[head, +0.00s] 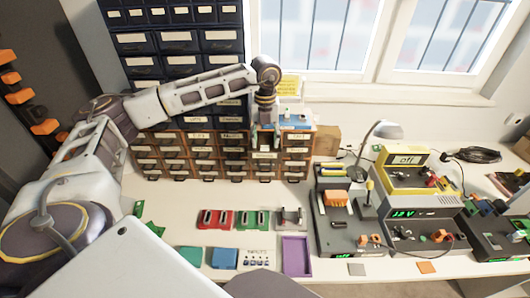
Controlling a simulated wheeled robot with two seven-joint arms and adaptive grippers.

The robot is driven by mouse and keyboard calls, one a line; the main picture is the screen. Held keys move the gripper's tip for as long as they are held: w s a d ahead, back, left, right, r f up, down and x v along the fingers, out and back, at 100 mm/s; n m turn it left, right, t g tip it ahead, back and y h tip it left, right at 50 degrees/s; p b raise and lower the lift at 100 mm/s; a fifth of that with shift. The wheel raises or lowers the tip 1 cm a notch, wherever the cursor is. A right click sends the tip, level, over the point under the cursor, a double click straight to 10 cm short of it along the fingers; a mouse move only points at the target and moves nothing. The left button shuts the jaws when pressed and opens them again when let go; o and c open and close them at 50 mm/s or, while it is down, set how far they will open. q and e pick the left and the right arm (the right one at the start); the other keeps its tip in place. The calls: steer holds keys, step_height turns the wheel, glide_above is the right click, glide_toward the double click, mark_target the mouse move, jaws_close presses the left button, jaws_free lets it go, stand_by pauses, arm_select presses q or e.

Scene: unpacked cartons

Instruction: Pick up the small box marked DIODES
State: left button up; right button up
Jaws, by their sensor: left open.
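My left arm reaches in from the left. Its gripper (265,132) points down in front of the wooden drawer cabinet (215,165), and its jaws are open. A blue-topped box (297,121) stands on the cabinet just right of the gripper. No lettering is clear enough to tell which box is marked DIODES. I cannot tell whether anything is between the fingers. My right gripper is not in view.
A dark drawer cabinet (188,45) rises behind the arm. Red (214,219) and green (252,219) parts, a blue box (222,258) and a purple tray (296,257) lie on the bench. Power supplies (425,225) and a lamp (383,131) crowd the right.

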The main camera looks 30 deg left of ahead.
mark_target(265, 147)
arm_select(q)
step_height(265, 147, down, 3)
steer(key=shift+s+r, duration=0.1)
steer(key=shift+f, duration=0.65)
steer(key=shift+c, duration=0.3)
steer(key=c, duration=1)
steer(key=shift+r, duration=0.1)
steer(key=shift+c, duration=0.2)
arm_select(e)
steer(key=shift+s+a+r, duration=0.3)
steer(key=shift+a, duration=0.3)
